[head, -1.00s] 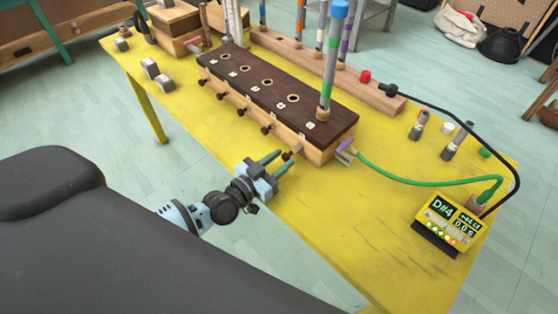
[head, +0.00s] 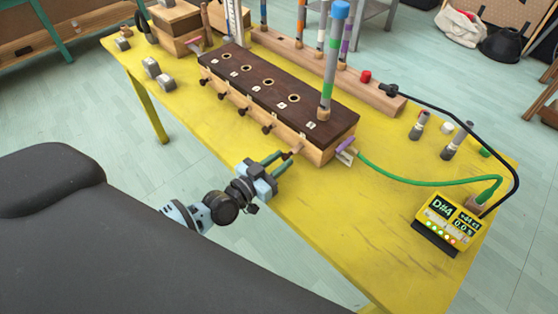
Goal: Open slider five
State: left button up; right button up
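The dark-topped wooden box (head: 275,98) stands on the yellow table, with a row of dark-knobbed sliders along its front side. Slider five's knob (head: 287,155) is the one nearest the box's right end. A short pale length of its rod shows between the knob and the box. My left gripper (head: 286,157) is at this knob, its two green fingers close together and apparently shut on it. The fingertips partly hide the knob. My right gripper is not in view.
A striped tube (head: 334,60) stands upright at the box's right end. A green cable (head: 410,180) runs from beside the box toward a yellow display unit (head: 450,222). A long wooden rail (head: 300,55) with tubes lies behind.

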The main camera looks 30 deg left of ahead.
pick_arm(q)
jog(key=o, duration=0.3)
jog(key=v, duration=0.7)
jog(key=shift+s+a, duration=0.2)
jog(key=shift+s, duration=0.15)
dwell(0.3)
